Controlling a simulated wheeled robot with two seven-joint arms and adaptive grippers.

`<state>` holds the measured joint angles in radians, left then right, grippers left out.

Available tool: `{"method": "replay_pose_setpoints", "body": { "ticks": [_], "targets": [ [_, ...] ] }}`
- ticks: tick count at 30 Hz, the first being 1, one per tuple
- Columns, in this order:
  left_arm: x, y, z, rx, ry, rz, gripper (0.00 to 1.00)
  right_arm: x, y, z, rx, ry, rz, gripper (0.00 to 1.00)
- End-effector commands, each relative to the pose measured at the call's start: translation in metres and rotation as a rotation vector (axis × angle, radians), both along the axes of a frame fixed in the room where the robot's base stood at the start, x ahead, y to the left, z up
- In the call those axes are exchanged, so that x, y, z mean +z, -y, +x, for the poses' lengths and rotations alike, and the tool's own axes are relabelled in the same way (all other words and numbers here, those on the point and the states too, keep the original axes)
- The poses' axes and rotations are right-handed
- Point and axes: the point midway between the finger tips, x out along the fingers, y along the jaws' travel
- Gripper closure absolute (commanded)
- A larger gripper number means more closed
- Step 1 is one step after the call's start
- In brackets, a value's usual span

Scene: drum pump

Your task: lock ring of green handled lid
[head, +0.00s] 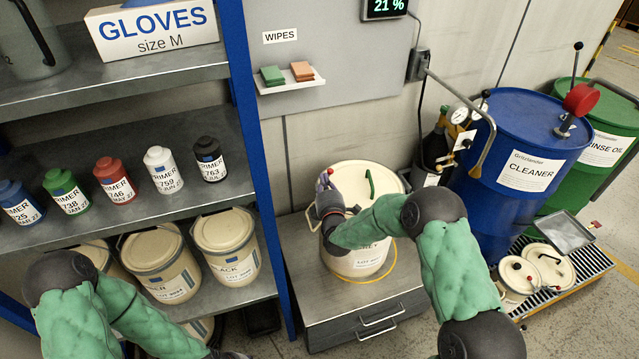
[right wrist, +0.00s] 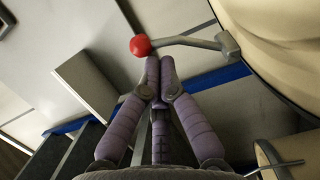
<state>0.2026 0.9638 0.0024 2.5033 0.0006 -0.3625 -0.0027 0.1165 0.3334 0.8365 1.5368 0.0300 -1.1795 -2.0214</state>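A cream drum (head: 362,262) stands on a grey drawer cabinet. Its cream lid (head: 350,178) has a green handle (head: 370,183). In the right wrist view the lock ring's grey lever (right wrist: 190,41) runs from a clamp on the drum's rim to a red ball knob (right wrist: 140,46). My right gripper (right wrist: 160,62) is beside the drum's upper left edge, fingers closed together. Its fingertips are right at the lever near the knob; I cannot tell if they touch it. In the head view my right gripper (head: 326,183) partly hides the rim. My left gripper is outside the frame.
A shelf rack with a blue post (head: 245,120) stands left of the cabinet (head: 330,318). A blue drum (head: 510,160) with a pump and a green drum stand at right. A wipes shelf (head: 290,84) hangs behind.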

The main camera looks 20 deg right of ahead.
Motion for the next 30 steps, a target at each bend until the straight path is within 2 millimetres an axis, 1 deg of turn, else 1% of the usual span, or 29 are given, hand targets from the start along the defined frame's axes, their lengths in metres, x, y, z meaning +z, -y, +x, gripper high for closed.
{"method": "replay_pose_setpoints", "body": {
  "ticks": [3,12,30],
  "targets": [
    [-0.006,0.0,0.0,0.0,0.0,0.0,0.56,-0.003,0.007,-0.002,-0.003,0.0,0.0,1.0],
    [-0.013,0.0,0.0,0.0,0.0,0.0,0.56,-0.008,0.017,-0.004,-0.002,0.001,-0.001,1.0],
    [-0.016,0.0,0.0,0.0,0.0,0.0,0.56,-0.01,0.021,-0.005,-0.001,0.0,-0.001,1.0]
  ]
}}
